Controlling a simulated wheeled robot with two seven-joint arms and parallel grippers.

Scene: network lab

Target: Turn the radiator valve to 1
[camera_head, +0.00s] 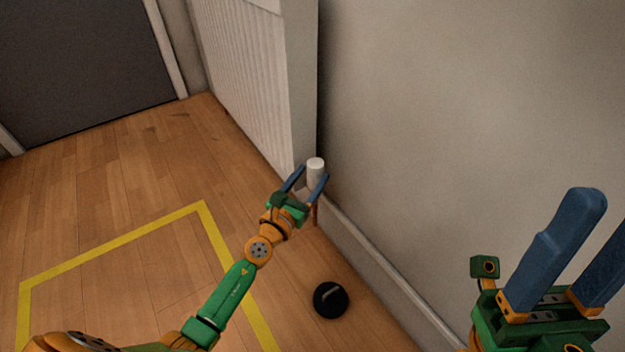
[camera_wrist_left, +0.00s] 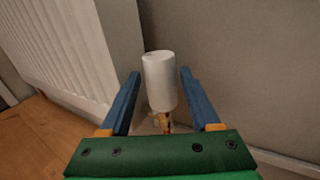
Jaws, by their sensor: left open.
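The white cylindrical radiator valve (camera_head: 315,170) stands upright at the lower corner of the radiator (camera_head: 258,85). It also shows in the left wrist view (camera_wrist_left: 159,80), with a brass-coloured fitting below it. I cannot read any number on it. My left gripper (camera_head: 309,182) is open, with one blue finger on each side of the valve. In the left wrist view gaps show between both fingers (camera_wrist_left: 160,90) and the valve. My right gripper (camera_head: 592,245) is raised at the lower right of the head view, its blue fingers apart and nothing seen between them.
A black round object (camera_head: 330,300) lies on the wooden floor near the skirting board (camera_head: 375,265). Yellow tape (camera_head: 115,243) marks the floor at the left. The wall (camera_head: 470,110) stands close behind the valve. A dark door-like panel (camera_head: 80,65) is at the upper left.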

